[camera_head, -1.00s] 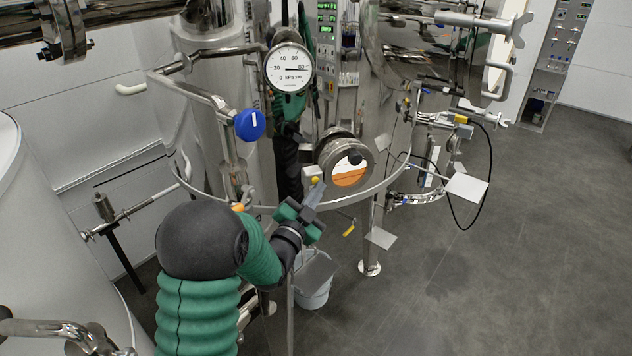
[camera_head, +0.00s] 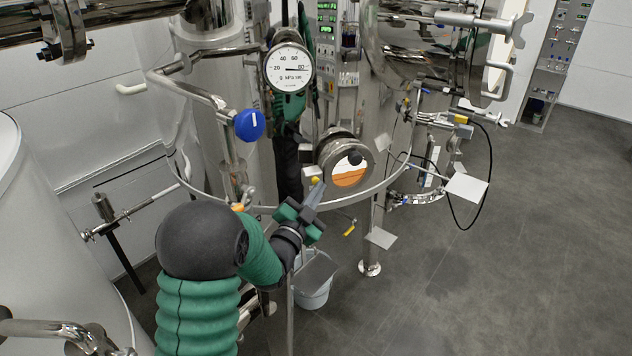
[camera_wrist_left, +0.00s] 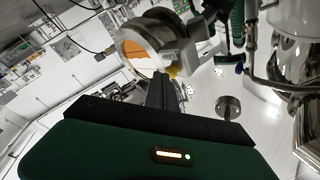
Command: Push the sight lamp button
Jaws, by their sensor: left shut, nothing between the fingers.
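The round sight glass (camera_head: 347,172) on the steel tank shows orange and white behind its window. A small pale box (camera_head: 311,172) with a yellow button (camera_head: 315,180) sits at its lower left. My left gripper (camera_head: 318,188) is shut and empty, its tip right at the yellow button; I cannot tell whether they touch. In the left wrist view the shut fingers (camera_wrist_left: 161,80) end just below the yellow button (camera_wrist_left: 172,72), beside the sight glass (camera_wrist_left: 137,52). The fingers partly cover the button there. My right gripper is not in view.
A pressure gauge (camera_head: 289,68) and a blue round knob (camera_head: 250,125) stand above and left of the sight glass. A steel ring rail (camera_head: 385,190) curves around the tank. A bucket (camera_head: 313,290) stands below. The floor at the right is clear.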

